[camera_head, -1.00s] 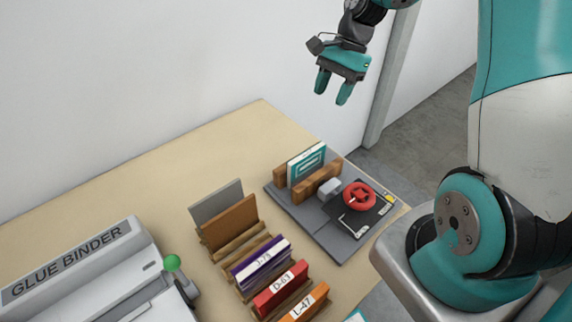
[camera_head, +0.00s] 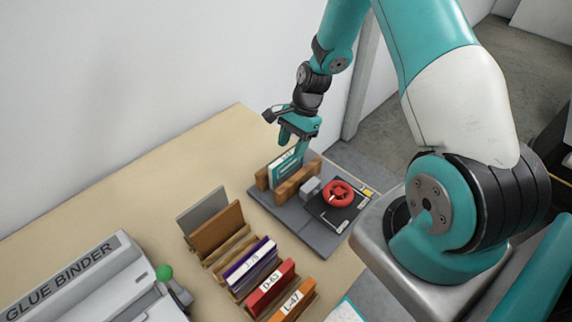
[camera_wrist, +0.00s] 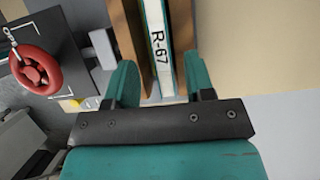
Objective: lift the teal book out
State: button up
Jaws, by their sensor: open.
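The teal book (camera_head: 285,168) stands upright between two brown wooden blocks (camera_head: 299,182) on a grey base plate. In the wrist view its white spine (camera_wrist: 158,55) reads R-67. My gripper (camera_head: 294,150) is open right above the book, fingers pointing down. In the wrist view the two teal fingers (camera_wrist: 160,85) are apart, one to each side of the book's line. From these views I cannot tell whether the fingers touch the book.
A red handwheel (camera_head: 338,193) and a small grey block (camera_head: 309,188) share the grey plate (camera_head: 318,238). Books in wooden slots, purple (camera_head: 250,262), red (camera_head: 270,287) and orange (camera_head: 293,304), stand in front. The glue binder (camera_head: 80,285) is at left. A white wall rises behind the table.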

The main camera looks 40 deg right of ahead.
aim_at(287, 155)
jog(key=x, duration=0.1)
jog(key=p+x, duration=0.1)
jog(key=x, duration=0.1)
jog(key=shift+a+f+p, duration=0.15)
jog(key=shift+a+p, duration=0.15)
jog(key=shift+a, duration=0.05)
jog(key=shift+a+f, duration=0.1)
jog(key=shift+f, duration=0.25)
jog(key=shift+f, duration=0.15)
grip_shut()
